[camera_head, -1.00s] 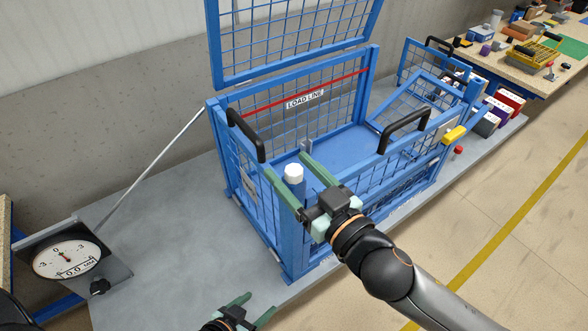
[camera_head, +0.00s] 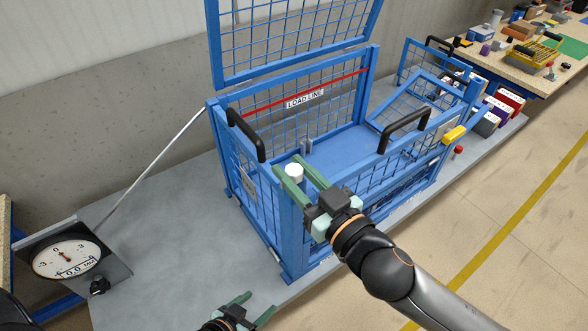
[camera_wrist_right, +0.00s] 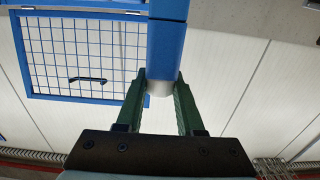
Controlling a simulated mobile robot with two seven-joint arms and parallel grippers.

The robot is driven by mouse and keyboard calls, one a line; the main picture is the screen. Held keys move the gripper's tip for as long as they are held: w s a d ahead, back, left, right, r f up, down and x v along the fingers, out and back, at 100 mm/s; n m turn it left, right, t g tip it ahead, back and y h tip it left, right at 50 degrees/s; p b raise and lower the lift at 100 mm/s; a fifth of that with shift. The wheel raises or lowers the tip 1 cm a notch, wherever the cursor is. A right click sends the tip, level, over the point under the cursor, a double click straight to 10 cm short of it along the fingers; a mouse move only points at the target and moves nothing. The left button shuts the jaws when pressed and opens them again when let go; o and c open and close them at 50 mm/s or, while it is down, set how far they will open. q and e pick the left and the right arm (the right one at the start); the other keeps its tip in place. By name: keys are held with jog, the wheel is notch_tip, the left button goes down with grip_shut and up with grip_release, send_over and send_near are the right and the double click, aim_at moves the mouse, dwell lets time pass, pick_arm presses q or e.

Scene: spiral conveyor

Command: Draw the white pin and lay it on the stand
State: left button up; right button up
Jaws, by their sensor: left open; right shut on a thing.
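The white pin (camera_head: 293,171) shows as a round white top at the near left corner post of the blue mesh cage (camera_head: 283,225). The rest of it is hidden. My right gripper (camera_head: 288,164) is shut on the white pin, with one green finger on each side. In the right wrist view the white pin (camera_wrist_right: 159,88) sits between the fingertips, at the end of a blue post (camera_wrist_right: 168,38). My left gripper (camera_head: 259,305) is open and empty, low in the picture over the grey table's front edge. I cannot tell which thing is the stand.
The cage's mesh lid (camera_head: 295,40) stands raised. Black handles (camera_head: 403,130) stick up from the cage's rims. A dial gauge (camera_head: 67,259) stands on the grey table (camera_head: 165,215) at left, with clear table between it and the cage. Coloured blocks (camera_head: 510,100) lie at right.

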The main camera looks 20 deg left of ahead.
aim_at(294, 169)
grip_shut()
jog(key=shift+r+p, duration=2.25)
jog(key=shift+p, duration=0.1)
jog(key=shift+r+p, duration=0.45)
jog(key=shift+r, duration=0.45)
jog(key=shift+r, duration=0.1)
jog(key=shift+r, duration=1.9)
jog(key=shift+d, duration=0.1)
